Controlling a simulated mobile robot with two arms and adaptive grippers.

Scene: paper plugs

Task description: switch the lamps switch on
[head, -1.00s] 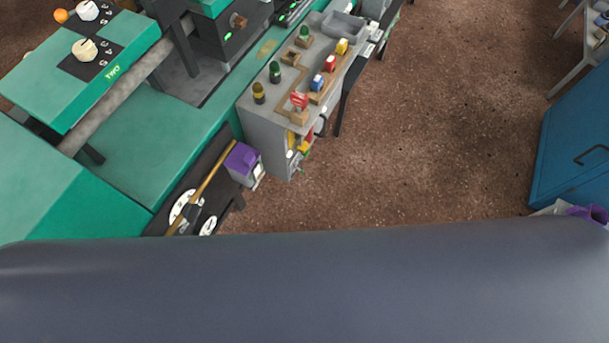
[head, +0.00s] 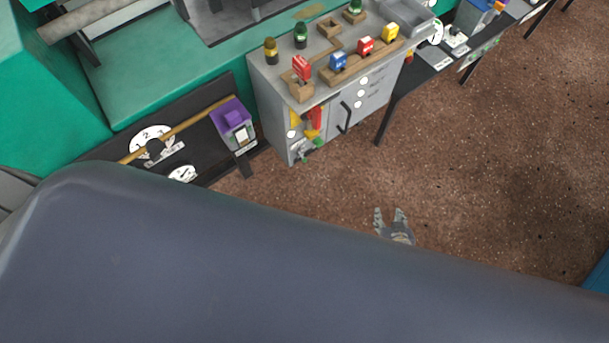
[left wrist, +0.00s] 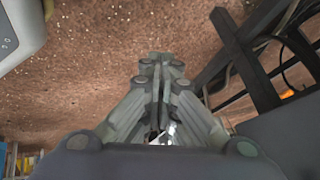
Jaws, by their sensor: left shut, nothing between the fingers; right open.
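A grey cabinet (head: 275,105) stands at the upper middle of the head view. On its top are a yellow-and-black lamp-like piece (head: 270,51) and two green ones (head: 300,35). A red block (head: 301,68) stands on a wooden base near the front corner. I cannot tell which part is the lamps switch. My right gripper (head: 391,216) is open and empty over the floor, apart from the cabinet. My left gripper (left wrist: 161,62) shows in the left wrist view, shut and empty above the floor; it is hidden in the head view.
Blue (head: 338,62), red and yellow blocks sit on a wooden strip. A black panel with dials and a purple box (head: 233,122) stands left of the cabinet. A dark table (head: 437,72) stands to its right. Brown floor (head: 480,150) is open at right.

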